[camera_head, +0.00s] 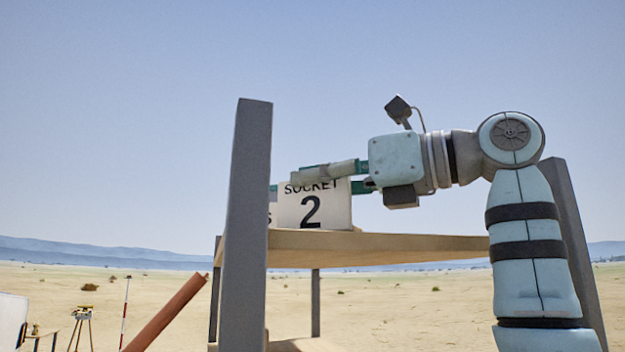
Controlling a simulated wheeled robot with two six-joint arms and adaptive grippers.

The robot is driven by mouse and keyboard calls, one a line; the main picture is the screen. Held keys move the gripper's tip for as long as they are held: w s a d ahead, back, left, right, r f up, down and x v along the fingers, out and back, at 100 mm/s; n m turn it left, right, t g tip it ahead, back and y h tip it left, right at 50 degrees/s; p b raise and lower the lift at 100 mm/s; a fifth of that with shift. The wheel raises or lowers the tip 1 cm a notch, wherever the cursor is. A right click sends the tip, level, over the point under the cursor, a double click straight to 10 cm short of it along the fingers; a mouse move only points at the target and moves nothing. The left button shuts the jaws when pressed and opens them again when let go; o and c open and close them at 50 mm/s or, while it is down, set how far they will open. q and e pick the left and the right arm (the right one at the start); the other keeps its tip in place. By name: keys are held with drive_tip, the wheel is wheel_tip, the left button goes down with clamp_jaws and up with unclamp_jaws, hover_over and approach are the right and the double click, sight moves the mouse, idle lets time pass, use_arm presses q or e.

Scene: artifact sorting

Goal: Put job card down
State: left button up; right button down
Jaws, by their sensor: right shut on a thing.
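The job card (312,211) is a white card with black print reading "SOCKET" and "2". It stands upright at the wooden top shelf (390,244), its lower edge at or very near the board. My right gripper (310,178) reaches in from the right and is shut on the card's upper part, its fingers covering the top edge. My left gripper is not in view.
Another grey post (574,235) stands at right, behind my right arm. A reddish-brown bar (168,312) slants at lower left. The shelf right of the card looks clear.

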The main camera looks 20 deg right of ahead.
drive_tip(key=shift+w+f+b, duration=0.35)
drive_tip(key=shift+w+f, duration=0.25)
drive_tip(key=c, duration=1.6)
unclamp_jaws()
drive_tip(key=shift+s+r, duration=0.1)
drive_tip(key=shift+s, duration=0.25)
drive_tip(key=shift+w, duration=0.2)
